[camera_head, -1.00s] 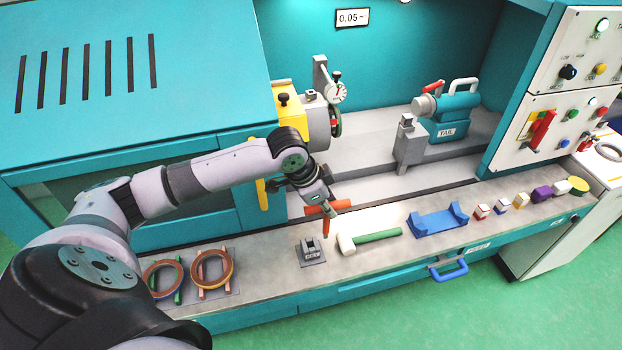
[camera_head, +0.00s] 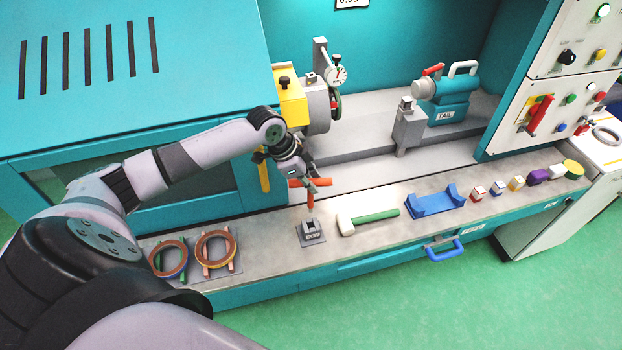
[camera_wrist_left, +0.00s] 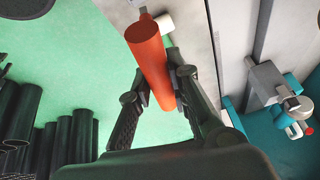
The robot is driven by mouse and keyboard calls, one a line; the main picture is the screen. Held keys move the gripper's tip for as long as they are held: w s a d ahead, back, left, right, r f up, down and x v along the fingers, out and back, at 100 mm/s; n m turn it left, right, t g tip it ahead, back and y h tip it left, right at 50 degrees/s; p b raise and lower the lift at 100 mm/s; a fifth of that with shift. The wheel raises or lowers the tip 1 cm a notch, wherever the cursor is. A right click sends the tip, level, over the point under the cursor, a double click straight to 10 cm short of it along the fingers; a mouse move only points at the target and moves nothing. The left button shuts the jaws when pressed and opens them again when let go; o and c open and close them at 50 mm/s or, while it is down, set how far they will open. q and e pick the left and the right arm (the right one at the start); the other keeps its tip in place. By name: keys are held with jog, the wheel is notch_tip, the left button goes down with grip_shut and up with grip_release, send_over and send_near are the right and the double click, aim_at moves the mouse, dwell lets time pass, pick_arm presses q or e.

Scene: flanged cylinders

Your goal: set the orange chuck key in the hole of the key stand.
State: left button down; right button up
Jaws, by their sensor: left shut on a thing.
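The orange chuck key (camera_head: 310,196) is a T shape, with its crossbar level and its shank pointing down. My left gripper (camera_head: 304,180) is shut on it and holds it above the grey key stand (camera_head: 312,233). The shank's lower end appears just above and slightly left of the stand's top; the exact gap cannot be told. In the left wrist view the orange bar (camera_wrist_left: 150,62) lies between the two dark fingers (camera_wrist_left: 158,98). The stand's hole is not clearly visible. My right gripper is not in view.
A white-headed mallet with a green handle (camera_head: 375,215) lies right of the stand. A blue cradle (camera_head: 436,203) and several small blocks stand farther right. Coloured rings (camera_head: 216,247) lie to the left. The yellow block and chuck (camera_head: 291,97) are behind the gripper.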

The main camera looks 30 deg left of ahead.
pick_arm(q)
jog(key=b, duration=0.3)
send_over(311, 211)
jog(key=f, duration=0.5)
jog(key=shift+w+a+f, duration=0.1)
jog(key=shift+w+f, duration=0.15)
jog(key=shift+f, duration=0.05)
jog(key=shift+f+b, duration=0.65)
jog(key=shift+f, duration=1.25)
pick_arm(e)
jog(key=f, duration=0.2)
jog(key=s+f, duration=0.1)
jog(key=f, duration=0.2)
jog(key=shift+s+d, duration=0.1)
pick_arm(q)
jog(key=shift+f+b, duration=0.8)
jog(key=shift+f, duration=0.65)
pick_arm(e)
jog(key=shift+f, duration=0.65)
pick_arm(q)
jog(key=c, duration=1.4)
grip_release()
